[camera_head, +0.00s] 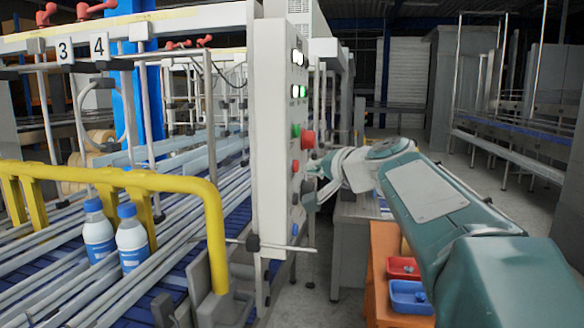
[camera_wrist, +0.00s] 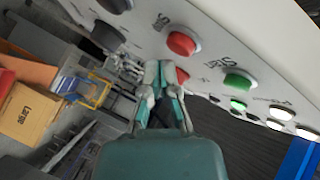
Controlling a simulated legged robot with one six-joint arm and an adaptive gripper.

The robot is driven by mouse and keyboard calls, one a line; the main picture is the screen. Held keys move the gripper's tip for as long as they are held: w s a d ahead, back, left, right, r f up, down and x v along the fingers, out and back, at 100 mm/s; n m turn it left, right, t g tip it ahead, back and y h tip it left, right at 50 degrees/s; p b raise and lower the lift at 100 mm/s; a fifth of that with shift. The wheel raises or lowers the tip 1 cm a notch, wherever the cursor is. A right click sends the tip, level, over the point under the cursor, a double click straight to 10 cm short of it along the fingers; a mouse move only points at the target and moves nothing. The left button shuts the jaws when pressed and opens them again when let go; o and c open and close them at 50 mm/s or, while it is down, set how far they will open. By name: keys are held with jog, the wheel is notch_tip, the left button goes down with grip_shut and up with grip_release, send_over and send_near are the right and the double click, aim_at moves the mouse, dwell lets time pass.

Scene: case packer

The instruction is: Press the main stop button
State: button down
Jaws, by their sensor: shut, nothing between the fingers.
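The control panel (camera_head: 272,140) is a tall pale cabinet with buttons on its right-hand face. A large red mushroom button (camera_head: 307,139) sticks out beside a green button; it is the likeliest main stop button. A smaller red button (camera_head: 295,166) sits below it. My gripper (camera_head: 314,187) is shut and empty, close to the panel face below the large red button. In the wrist view my gripper's fingers (camera_wrist: 159,72) point towards the panel, between a red button (camera_wrist: 182,43) and a partly hidden red one (camera_wrist: 182,75). I cannot tell whether they touch anything.
A green button (camera_wrist: 238,80) and a black button (camera_wrist: 108,37) are near the fingers. A yellow rail (camera_head: 130,178) and conveyor with white bottles (camera_head: 131,240) stand left of the panel. Red (camera_head: 403,268) and blue (camera_head: 410,297) bins lie on an orange surface below my arm.

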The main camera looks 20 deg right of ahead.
jog(key=shift+w+a, duration=0.15)
jog(key=shift+a, duration=0.15)
jog(key=shift+w+a, duration=0.3)
jog(key=shift+a, duration=0.1)
dwell(0.9)
dwell(0.3)
jog(key=shift+s+d, duration=0.55)
jog(key=shift+d, duration=0.2)
jog(key=s+d, duration=0.2)
jog(key=d, duration=0.2)
jog(key=shift+s+d, duration=0.1)
jog(key=shift+s, duration=0.3)
dwell(0.5)
